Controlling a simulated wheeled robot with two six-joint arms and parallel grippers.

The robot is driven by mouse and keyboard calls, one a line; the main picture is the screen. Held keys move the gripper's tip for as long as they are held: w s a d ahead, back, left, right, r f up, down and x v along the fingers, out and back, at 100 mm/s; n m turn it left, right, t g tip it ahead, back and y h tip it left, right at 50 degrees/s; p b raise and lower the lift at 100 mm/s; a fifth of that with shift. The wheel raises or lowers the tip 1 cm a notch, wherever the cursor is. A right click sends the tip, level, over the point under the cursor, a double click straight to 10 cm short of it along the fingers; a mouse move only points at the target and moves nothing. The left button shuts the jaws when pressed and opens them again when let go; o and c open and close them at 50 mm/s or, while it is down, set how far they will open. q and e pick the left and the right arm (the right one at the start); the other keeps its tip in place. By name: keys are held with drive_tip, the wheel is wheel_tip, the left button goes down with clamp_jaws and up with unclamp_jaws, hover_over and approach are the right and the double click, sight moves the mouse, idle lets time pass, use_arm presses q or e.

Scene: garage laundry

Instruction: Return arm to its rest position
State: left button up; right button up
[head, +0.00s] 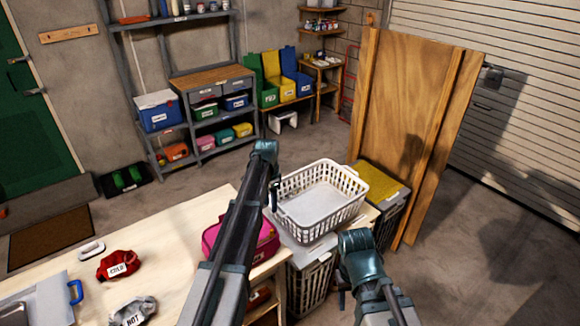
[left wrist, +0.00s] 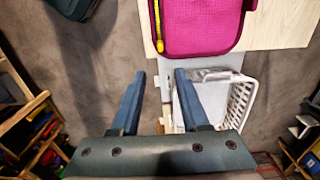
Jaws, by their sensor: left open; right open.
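My left arm (head: 232,232) reaches up and forward across the middle of the head view. My left gripper (head: 274,196) hangs from its end by the near left side of the white laundry basket (head: 313,218). In the left wrist view the two fingers of the left gripper (left wrist: 159,75) are apart with nothing between them. The basket (left wrist: 240,103) shows just right of them there. My right arm (head: 375,285) is low at the bottom right. My right gripper (head: 342,292) is small and partly hidden; I see nothing held in it.
A magenta case (head: 262,251) lies on the wooden table (head: 180,232), close to my left arm. A red COLD pack (head: 119,265) and a grey HOT pack (head: 133,311) lie further left. A bin with a yellow top (head: 380,184) and wooden panels (head: 405,110) stand beyond the basket.

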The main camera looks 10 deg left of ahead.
use_arm(q)
drive_tip(key=s+d+f+n+b, duration=0.1)
drive_tip(key=s+d+f+b, duration=0.3)
drive_tip(key=s, duration=0.6)
drive_tip(key=s+d+f+n+b, duration=0.2)
drive_tip(key=s+d+f+b, duration=0.3)
drive_tip(key=s+d, duration=0.3)
drive_tip(key=s+d+f+n+y+b, duration=0.1)
drive_tip(key=s+d+f+b, duration=0.3)
drive_tip(key=s, duration=0.9)
drive_tip(key=shift+d+f+b, duration=0.35)
drive_tip(key=shift+d+b, duration=0.1)
drive_tip(key=shift+d, duration=0.45)
